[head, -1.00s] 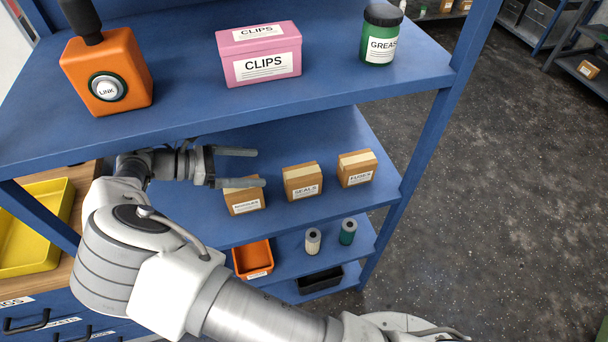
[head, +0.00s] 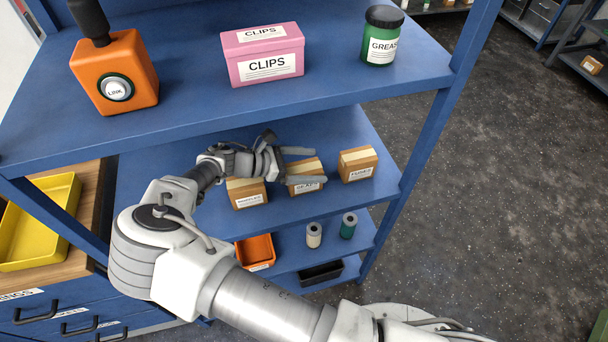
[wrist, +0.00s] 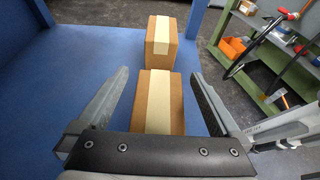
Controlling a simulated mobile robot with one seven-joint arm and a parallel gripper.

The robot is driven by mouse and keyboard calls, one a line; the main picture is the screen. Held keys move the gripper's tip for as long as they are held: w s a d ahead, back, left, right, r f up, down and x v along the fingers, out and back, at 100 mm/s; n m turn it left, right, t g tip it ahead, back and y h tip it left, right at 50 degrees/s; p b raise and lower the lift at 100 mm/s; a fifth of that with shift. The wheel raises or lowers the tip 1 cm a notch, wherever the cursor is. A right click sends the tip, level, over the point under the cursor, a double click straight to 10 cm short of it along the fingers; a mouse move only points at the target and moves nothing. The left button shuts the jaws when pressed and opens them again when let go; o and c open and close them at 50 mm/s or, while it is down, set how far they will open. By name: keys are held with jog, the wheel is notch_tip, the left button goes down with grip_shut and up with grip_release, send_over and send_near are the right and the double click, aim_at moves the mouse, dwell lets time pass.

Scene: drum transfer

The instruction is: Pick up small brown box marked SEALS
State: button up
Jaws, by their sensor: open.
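The small brown SEALS box (head: 305,188) stands on the middle blue shelf, between two similar brown boxes. My gripper (head: 306,166) is open over it, and a finger hides part of its label in the head view. In the wrist view a brown box with a pale tape strip, seemingly the SEALS box (wrist: 172,102), lies between my open fingers (wrist: 158,85), with a gap on each side. My gripper's palm hides its near end.
The FUSES box (head: 357,165) stands to the right, and shows beyond in the wrist view (wrist: 150,42). Another brown box (head: 247,193) stands left. The upper shelf (head: 200,105) overhangs, bearing an orange container, a pink CLIPS box (head: 263,62) and a green GREASE jar (head: 382,40).

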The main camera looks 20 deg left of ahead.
jog(key=shift+w+d+f, duration=0.2)
jog(key=shift+d, duration=0.15)
grip_shut()
dwell(0.3)
